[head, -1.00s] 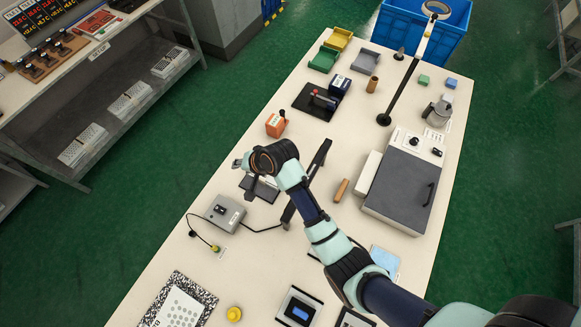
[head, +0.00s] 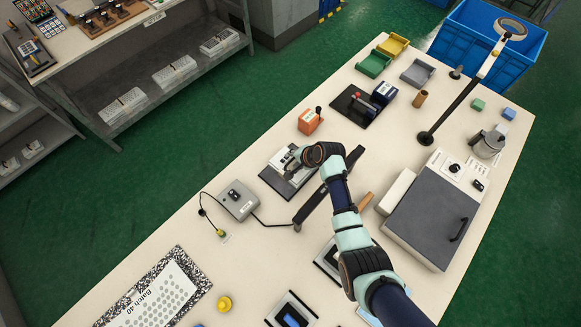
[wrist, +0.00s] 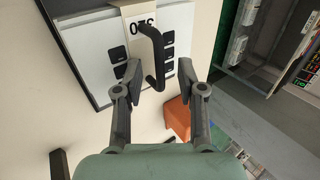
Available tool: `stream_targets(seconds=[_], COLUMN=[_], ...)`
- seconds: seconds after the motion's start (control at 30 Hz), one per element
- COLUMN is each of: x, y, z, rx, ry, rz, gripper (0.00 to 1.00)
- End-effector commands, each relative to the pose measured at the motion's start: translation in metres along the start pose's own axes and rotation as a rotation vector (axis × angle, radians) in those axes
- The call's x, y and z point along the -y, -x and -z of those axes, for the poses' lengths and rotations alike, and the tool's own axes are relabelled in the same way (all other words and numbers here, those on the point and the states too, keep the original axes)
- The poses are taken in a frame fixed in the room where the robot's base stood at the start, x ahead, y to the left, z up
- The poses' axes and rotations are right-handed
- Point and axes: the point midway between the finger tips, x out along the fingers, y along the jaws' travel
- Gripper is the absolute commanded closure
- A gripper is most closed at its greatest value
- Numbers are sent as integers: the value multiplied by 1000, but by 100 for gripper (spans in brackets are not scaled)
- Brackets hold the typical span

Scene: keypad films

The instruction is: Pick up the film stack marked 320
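The film stack marked 320 (wrist: 105,60) lies at the top left of the wrist view, a white sheet with black key shapes and a pale strip whose "320" reads upside down. A black bar handle (wrist: 156,62) rises from it. My gripper (wrist: 158,80) is open, its two fingers on either side of the handle with gaps showing. In the head view my gripper (head: 296,160) is over the stack (head: 280,158), which lies on a dark tray (head: 275,182) and is partly hidden by my wrist.
An orange block (head: 310,121) stands just beyond the tray. A grey switch box (head: 238,201) with a cable and a dark bar (head: 315,208) are nearby. A large grey-lidded machine (head: 432,215) stands to the right.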

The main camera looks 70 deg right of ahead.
Motion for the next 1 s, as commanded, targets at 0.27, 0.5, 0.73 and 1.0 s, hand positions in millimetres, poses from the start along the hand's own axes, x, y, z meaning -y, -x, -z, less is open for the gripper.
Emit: stream_targets(seconds=[0.27,0.5,0.73,1.0], x=[1,0,0,1], y=[-4,-4,-4,-3], z=[0,0,0,0], rx=[-1,-1,-1,-1], ry=[0,0,0,0], rz=[1,1,1,2], gripper=[64,100,100,100])
